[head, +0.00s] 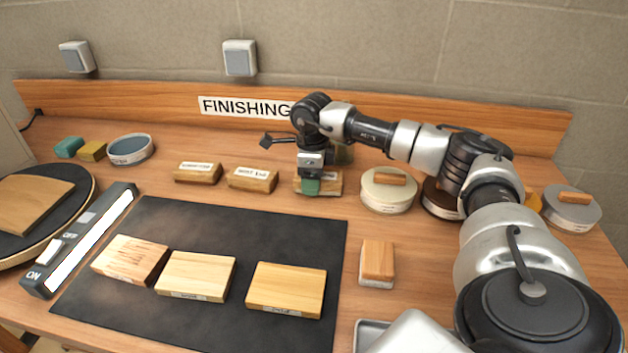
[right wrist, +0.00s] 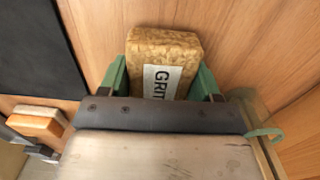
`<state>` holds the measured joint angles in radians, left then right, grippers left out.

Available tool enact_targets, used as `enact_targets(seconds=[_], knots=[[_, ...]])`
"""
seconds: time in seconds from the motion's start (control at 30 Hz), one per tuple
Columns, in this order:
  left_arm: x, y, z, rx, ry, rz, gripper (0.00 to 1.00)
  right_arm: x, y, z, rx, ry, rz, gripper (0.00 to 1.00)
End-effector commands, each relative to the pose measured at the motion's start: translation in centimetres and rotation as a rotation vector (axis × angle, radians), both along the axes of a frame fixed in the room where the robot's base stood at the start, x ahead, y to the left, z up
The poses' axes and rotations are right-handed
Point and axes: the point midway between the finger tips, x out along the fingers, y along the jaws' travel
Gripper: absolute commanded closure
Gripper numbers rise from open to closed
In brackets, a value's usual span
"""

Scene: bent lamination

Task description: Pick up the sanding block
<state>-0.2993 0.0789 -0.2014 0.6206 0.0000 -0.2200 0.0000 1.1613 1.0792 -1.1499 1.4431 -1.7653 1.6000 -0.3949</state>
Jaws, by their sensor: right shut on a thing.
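The sanding block (head: 333,184) is a tan-brown block with a white label, at the right end of a row of similar blocks in the head view. In the right wrist view the sanding block (right wrist: 150,45) shows a label reading "GRIT", its lower end hidden by the gripper body. My right gripper (head: 311,186) comes down over it, and its green fingers (right wrist: 162,80) are shut on the block's two sides. I cannot tell whether the block touches the table. My left gripper is not in view.
Two labelled blocks (head: 197,172) (head: 252,180) stand left of it. A dark mat (head: 200,235) with wooden pieces lies in front. A wood-topped brush (head: 377,262) lies right of the mat.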

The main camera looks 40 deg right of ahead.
Motion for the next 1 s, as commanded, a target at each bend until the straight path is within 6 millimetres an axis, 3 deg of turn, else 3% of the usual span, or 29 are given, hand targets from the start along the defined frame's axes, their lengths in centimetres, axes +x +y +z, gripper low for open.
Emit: enact_targets(seconds=[0.23, 0.7, 1.0], knots=[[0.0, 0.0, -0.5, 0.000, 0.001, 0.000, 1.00, -0.1, -0.1, 3.6, 0.000, -0.004, 0.000, 0.60], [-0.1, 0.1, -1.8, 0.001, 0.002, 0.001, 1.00, -9.5, -0.7, 8.8, -0.003, 0.000, -0.002, 0.60], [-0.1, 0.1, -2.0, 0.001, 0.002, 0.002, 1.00, -11.6, -0.8, 10.2, -0.001, 0.001, 0.000, 0.60]])
